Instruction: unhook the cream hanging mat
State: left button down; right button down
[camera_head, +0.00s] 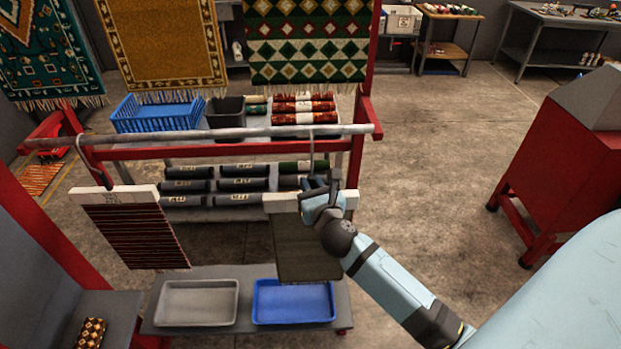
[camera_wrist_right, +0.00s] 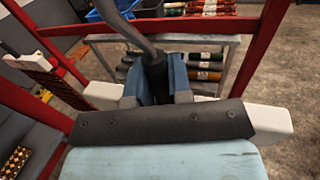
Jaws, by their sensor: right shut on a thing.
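The hanging mat (camera_head: 305,255), a plain dull grey-brown in the shade, hangs from a white bar (camera_head: 280,203) at the right part of the grey rail (camera_head: 230,135). A metal hook (camera_head: 311,150) runs up from the bar to the rail. My right gripper (camera_head: 320,188) is at the middle of the bar, shut on the hanger where the hook meets it. In the wrist view the fingers (camera_wrist_right: 158,82) stand either side of the hook's dark base, and the bar (camera_wrist_right: 270,122) sticks out both sides. The hook still appears over the rail. My left gripper is not in view.
A red striped mat (camera_head: 135,235) hangs on the rail's left end. A grey tray (camera_head: 197,302) and a blue tray (camera_head: 293,301) lie on a low shelf below. Behind are rolled rugs and a blue crate (camera_head: 158,113). A red machine (camera_head: 565,160) stands right, with clear floor between.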

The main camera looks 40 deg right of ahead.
jog(key=shift+s+a+r, duration=0.1)
jog(key=shift+s+a, duration=0.4)
jog(key=shift+s, duration=0.35)
jog(key=shift+s+a+f, duration=0.1)
jog(key=shift+s+a, duration=0.45)
jog(key=shift+s, duration=0.3)
jog(key=shift+s+a+r, duration=0.1)
jog(key=shift+s+a, duration=0.4)
jog(key=shift+s, duration=0.35)
